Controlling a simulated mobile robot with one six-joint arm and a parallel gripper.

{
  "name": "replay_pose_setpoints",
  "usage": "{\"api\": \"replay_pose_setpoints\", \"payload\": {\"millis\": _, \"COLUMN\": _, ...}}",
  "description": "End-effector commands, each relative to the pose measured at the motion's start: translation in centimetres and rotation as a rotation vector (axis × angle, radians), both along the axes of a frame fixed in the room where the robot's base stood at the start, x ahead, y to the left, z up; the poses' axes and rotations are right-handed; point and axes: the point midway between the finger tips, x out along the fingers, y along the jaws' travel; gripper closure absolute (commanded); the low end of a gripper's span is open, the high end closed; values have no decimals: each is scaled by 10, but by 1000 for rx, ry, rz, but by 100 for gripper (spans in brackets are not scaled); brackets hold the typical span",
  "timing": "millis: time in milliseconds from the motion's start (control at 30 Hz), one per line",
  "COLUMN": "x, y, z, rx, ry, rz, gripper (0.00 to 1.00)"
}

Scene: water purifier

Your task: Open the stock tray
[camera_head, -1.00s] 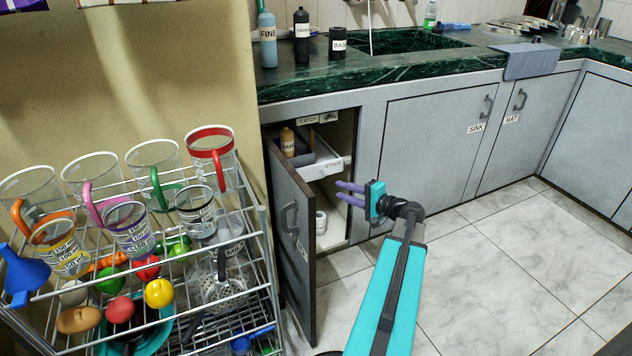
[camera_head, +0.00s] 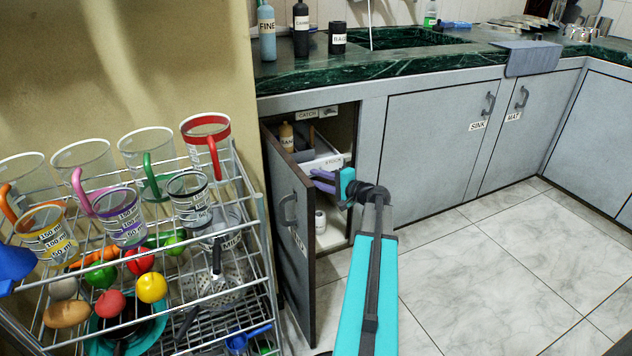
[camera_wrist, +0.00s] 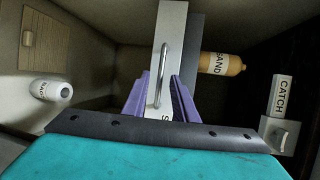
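The stock tray (camera_head: 318,164) sits inside the open cupboard, its white front labelled STOCK. Its front (camera_wrist: 174,35) and metal bar handle (camera_wrist: 160,75) also show in the wrist view, turned on end. My gripper (camera_head: 318,180) is at the cupboard opening, just in front of the tray. In the wrist view its purple fingers (camera_wrist: 160,95) are apart, one on each side of the tray front and lined up with the handle. I cannot tell whether they touch anything. Part of the tray's label is hidden behind the gripper.
A SAND bottle (camera_head: 286,137) stands in or behind the tray. A CATCH part (camera_wrist: 282,98) is beside it, and a white container (camera_head: 320,221) is below. The open cupboard door (camera_head: 290,230) stands left of my arm; a wire rack (camera_head: 262,235) is farther left. The floor at right is clear.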

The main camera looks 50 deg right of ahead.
Motion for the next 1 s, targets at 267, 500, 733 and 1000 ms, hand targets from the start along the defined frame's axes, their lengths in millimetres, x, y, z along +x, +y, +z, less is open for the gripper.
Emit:
{"api": "replay_pose_setpoints", "payload": {"millis": 267, "x": 17, "y": 0, "z": -3, "rx": 0, "ry": 0, "rz": 0, "gripper": 74}}
{"api": "replay_pose_setpoints", "payload": {"millis": 500, "x": 17, "y": 0, "z": -3, "rx": 0, "ry": 0, "rz": -1, "gripper": 74}}
{"api": "replay_pose_setpoints", "payload": {"millis": 733, "x": 17, "y": 0, "z": -3, "rx": 0, "ry": 0, "rz": -1, "gripper": 100}}
{"api": "replay_pose_setpoints", "payload": {"millis": 1000, "x": 16, "y": -1, "z": -3, "rx": 0, "ry": 0, "rz": -1, "gripper": 100}}
